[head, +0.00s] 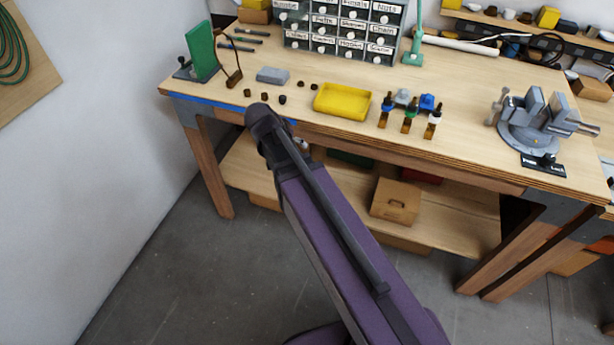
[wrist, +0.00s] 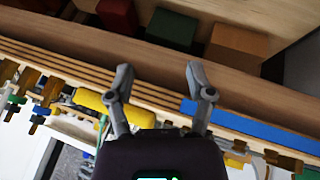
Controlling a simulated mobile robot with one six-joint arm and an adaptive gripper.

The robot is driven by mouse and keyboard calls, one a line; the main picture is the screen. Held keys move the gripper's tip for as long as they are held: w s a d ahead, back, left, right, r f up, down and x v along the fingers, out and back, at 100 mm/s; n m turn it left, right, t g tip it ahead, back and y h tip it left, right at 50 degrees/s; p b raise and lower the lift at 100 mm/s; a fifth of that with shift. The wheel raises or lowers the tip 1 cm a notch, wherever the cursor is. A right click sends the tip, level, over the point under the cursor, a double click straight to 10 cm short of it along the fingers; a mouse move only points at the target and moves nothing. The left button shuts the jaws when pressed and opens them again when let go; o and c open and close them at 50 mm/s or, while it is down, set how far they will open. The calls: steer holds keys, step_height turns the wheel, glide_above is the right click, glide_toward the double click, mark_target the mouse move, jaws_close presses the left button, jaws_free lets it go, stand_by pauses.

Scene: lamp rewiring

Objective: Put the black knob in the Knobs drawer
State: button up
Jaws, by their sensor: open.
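Several small dark knobs lie on the workbench in the head view, among them one near the front (head: 282,99) and one at the left (head: 248,93). They look dark brown to black, and I cannot tell which is the black one. The grey drawer cabinet (head: 340,47) stands at the back with labelled drawers. They look shut, and the top-left label is too blurred to read surely. My gripper (wrist: 160,75) is open and empty in the wrist view, by the bench's front edge. In the head view my arm hides its fingers.
A yellow tray (head: 342,101) sits right of the knobs, with small bottles (head: 409,118) beyond it. A vise (head: 537,118) is at right. Blue tape (wrist: 245,122) runs along the front edge.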

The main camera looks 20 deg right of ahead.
steer(key=s+d+f+n+g+y, duration=0.1)
steer(key=s+n+y, duration=0.4)
steer(key=s, duration=0.5)
steer(key=shift+s+f+n+g+y, duration=0.35)
steer(key=shift+f+g+y, duration=0.15)
steer(key=shift+f+g, duration=0.35)
steer(key=shift+f, duration=0.1)
steer(key=shift+c, duration=0.2)
steer(key=shift+c, duration=0.6)
